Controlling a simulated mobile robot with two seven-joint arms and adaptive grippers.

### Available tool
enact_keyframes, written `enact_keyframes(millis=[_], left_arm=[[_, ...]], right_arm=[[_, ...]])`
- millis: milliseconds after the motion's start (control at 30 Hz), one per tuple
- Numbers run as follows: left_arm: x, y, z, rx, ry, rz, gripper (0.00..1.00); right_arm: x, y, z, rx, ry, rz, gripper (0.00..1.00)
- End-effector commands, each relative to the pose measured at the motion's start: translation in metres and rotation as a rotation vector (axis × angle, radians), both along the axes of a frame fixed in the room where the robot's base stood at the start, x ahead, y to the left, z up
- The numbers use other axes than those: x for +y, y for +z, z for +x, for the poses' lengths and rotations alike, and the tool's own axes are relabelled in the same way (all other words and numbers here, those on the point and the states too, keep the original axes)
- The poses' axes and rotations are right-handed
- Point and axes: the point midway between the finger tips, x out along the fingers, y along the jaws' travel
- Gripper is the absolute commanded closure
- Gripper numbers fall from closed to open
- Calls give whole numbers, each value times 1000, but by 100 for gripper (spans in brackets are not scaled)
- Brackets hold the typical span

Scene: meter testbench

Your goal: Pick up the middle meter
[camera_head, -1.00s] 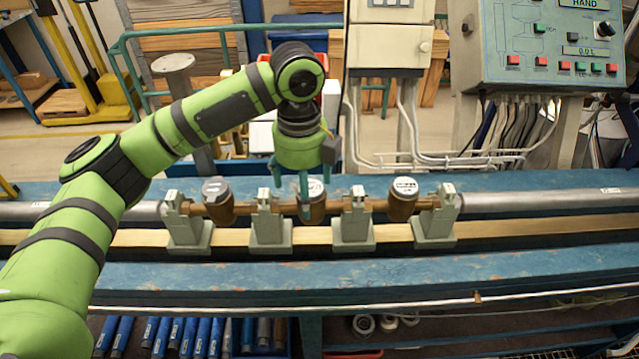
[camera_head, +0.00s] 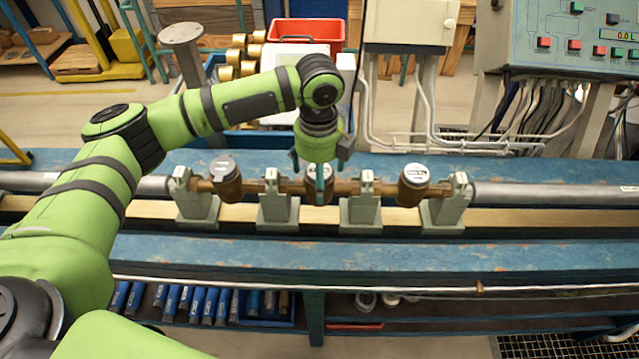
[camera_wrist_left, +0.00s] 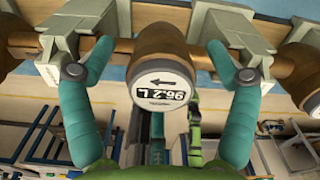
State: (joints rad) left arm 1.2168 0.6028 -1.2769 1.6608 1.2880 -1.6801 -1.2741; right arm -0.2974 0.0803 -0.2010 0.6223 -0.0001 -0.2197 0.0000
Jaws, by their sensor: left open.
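The middle meter (camera_head: 319,186) is a brown, round body with a white dial, set in the pipe line on the bench between two grey-green supports. In the left wrist view the middle meter (camera_wrist_left: 160,88) faces the camera, its dial reading 96.2 L upside down. My left gripper (camera_head: 312,185) is over it in the head view and partly hides it. In the left wrist view the teal fingers of the left gripper (camera_wrist_left: 158,72) are open, one on each side of the meter, with gaps visible. My right gripper is not in view.
Matching meters sit to the left (camera_head: 226,178) and right (camera_head: 413,184) on the same pipe. Grey-green supports (camera_head: 278,205) stand close on both sides of the middle meter. A control panel (camera_head: 575,40) stands back right. The blue front rail (camera_head: 400,258) is clear.

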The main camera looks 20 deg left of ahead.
Motion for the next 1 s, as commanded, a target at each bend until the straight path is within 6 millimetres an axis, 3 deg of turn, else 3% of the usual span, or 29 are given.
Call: enact_keyframes(millis=[100, 300, 733, 1000], left_arm=[[0, 0, 0, 0, 0, 0, 17], [0, 0, 0, -1, 1, 1, 97], [1, 6, 2, -6, 3, 0, 100], [0, 37, 3, -10, 3, -2, 100]], right_arm=[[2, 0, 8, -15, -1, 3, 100], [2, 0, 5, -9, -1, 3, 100], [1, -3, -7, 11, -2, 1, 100], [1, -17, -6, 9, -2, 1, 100]])
